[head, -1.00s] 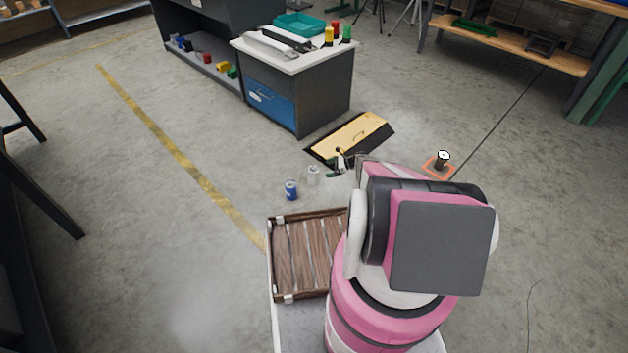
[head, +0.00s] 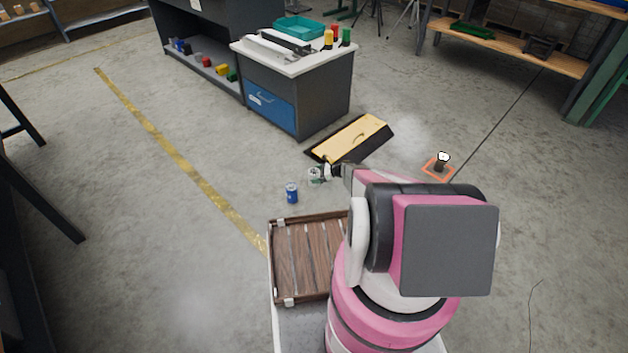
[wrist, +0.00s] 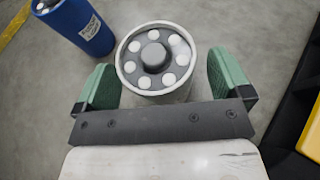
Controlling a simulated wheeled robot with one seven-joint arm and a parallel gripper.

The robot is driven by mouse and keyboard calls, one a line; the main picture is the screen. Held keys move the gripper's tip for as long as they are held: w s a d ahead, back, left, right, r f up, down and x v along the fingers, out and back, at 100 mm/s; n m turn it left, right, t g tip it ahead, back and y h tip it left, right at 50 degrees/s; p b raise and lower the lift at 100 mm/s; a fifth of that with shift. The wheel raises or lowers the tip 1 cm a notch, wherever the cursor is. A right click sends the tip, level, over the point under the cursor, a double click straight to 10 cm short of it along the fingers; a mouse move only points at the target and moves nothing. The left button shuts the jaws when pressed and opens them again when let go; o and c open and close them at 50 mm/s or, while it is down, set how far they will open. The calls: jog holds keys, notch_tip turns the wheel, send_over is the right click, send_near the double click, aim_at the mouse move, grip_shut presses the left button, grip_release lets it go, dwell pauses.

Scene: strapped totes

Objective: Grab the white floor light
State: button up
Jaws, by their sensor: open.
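The white floor light (wrist: 153,56) is a short white cylinder with a grey top, a round dark knob and several white dots. It stands upright on the floor, and in the head view it shows small and partly covered by my gripper (head: 323,173). In the wrist view my gripper (wrist: 162,80) is open, with one green finger on each side of the light. A narrow gap shows at the right finger; whether the left finger touches cannot be told. The light's lower side is mostly hidden.
A blue cylinder (head: 291,193) stands just left of the light; it also shows in the wrist view (wrist: 80,25). A yellow panel with a black border (head: 350,138) lies behind. A small lamp (head: 442,161) on an orange base is to the right.

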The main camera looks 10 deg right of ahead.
jog(key=shift+x, duration=0.8)
jog(key=c, duration=1.4)
jog(key=shift+o, duration=0.2)
jog(key=shift+r, duration=0.1)
